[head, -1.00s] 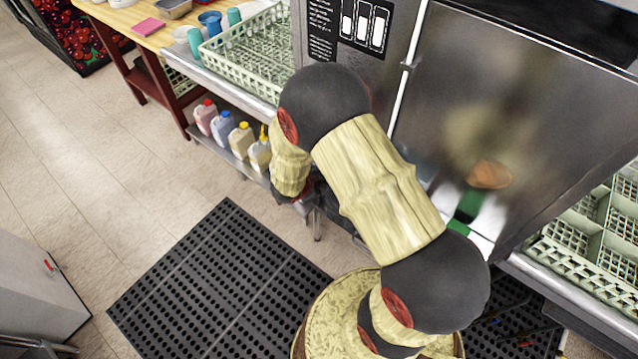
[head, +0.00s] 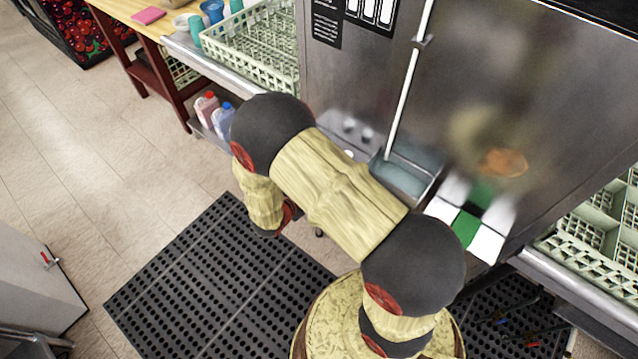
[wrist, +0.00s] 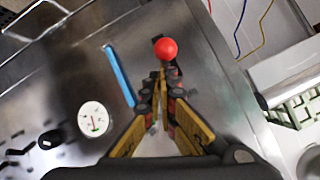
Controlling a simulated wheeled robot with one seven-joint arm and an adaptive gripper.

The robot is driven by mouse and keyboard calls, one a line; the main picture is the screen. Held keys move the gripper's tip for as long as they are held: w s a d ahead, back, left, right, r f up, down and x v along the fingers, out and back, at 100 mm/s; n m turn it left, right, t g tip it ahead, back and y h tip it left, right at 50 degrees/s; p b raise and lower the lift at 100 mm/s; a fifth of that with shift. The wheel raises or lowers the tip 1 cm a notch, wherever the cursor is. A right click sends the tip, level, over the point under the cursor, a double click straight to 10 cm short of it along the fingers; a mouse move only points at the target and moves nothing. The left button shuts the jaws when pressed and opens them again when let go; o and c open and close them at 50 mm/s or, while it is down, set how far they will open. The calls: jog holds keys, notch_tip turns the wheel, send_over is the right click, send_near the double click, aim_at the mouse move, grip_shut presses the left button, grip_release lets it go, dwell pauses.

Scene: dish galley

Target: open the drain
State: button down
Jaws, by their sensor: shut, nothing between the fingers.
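A round red knob (wrist: 166,48), which looks like the drain handle's end, sits beside a dark fitting on the steel machine panel in the wrist view. My gripper (wrist: 161,78) is shut and empty, its fingertips just below the knob in the picture. I cannot tell whether they touch it. The drain opening itself does not show. In the head view my arm hides the knob, and my gripper's fingers are not visible past the wrist.
The panel carries a round gauge (wrist: 93,120), a blue strip (wrist: 118,75) and a black knob (wrist: 50,140). The steel dish machine (head: 345,75) has a small basin (head: 405,180) at its front. Bottles (head: 222,118) stand on a low shelf. A black mat (head: 200,285) covers clear floor.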

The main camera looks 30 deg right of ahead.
notch_tip(320, 180, down, 7)
jog(key=a+t+h+b, duration=0.1)
jog(key=h+b, duration=0.1)
jog(key=b, duration=0.1)
jog(key=shift+s+a+h+b, duration=0.15)
jog(key=shift+s+h+b, duration=0.05)
jog(key=shift+h+b, duration=0.2)
dwell(0.4)
jog(key=shift+a, duration=0.1)
